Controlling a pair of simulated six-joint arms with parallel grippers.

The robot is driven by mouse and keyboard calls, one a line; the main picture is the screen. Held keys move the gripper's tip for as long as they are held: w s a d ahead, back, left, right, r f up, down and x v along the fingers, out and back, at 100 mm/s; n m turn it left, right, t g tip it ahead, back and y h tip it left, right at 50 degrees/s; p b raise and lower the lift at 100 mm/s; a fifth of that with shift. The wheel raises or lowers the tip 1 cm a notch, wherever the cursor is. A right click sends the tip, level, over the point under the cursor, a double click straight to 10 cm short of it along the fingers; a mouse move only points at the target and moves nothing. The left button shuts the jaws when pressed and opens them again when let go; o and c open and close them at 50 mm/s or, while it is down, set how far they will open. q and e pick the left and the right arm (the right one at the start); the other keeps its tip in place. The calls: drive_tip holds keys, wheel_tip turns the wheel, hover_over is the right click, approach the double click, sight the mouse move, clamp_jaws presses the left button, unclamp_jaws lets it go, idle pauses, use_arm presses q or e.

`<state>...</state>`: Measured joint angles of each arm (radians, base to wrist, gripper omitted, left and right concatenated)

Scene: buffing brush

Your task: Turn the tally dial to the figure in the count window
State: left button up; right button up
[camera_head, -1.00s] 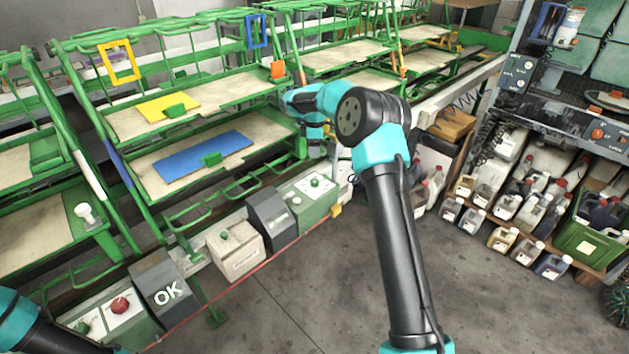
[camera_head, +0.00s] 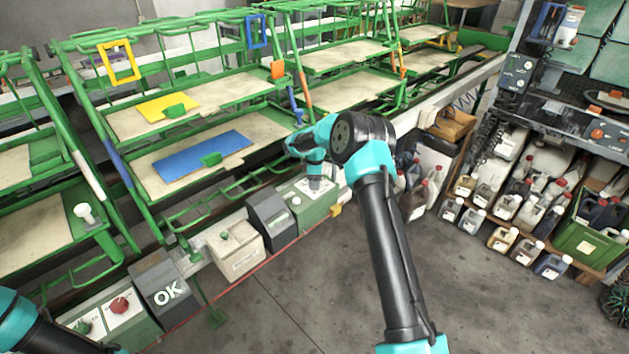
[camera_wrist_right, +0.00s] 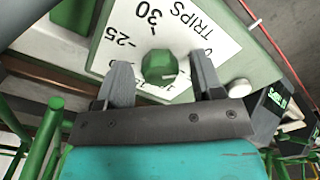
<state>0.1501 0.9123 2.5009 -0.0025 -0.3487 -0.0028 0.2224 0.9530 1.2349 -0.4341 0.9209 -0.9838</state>
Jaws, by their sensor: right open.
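The tally dial's green knob (camera_wrist_right: 158,67) stands on a white plate (camera_wrist_right: 190,35) printed with figures such as 25 and 30 and the word TRIPS. In the right wrist view, my open right gripper (camera_wrist_right: 161,82) has one finger on each side of the knob, with gaps showing. In the head view, my right gripper (camera_head: 314,184) is over the green dial box (camera_head: 318,212) and covers the knob. The dark count window box (camera_head: 272,217) stands left of it; its figure is too small to read. My left arm shows at the lower left, its gripper out of frame.
A cream box with a green button (camera_head: 236,252) stands left of the count window. Farther left are a dark OK display (camera_head: 164,290) and a red-knobbed box (camera_head: 120,306). Green racks (camera_head: 250,105) rise behind. The floor in front is clear.

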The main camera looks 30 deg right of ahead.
drive_tip(key=shift+f, duration=0.1)
drive_tip(key=shift+c, duration=0.4)
drive_tip(key=c, duration=0.8)
drive_tip(key=shift+c, duration=0.2)
drive_tip(key=shift+m, duration=0.4)
drive_tip(key=m, duration=0.7)
drive_tip(key=shift+m, duration=0.4)
drive_tip(key=m, duration=0.4)
drive_tip(key=shift+m, duration=2.6)
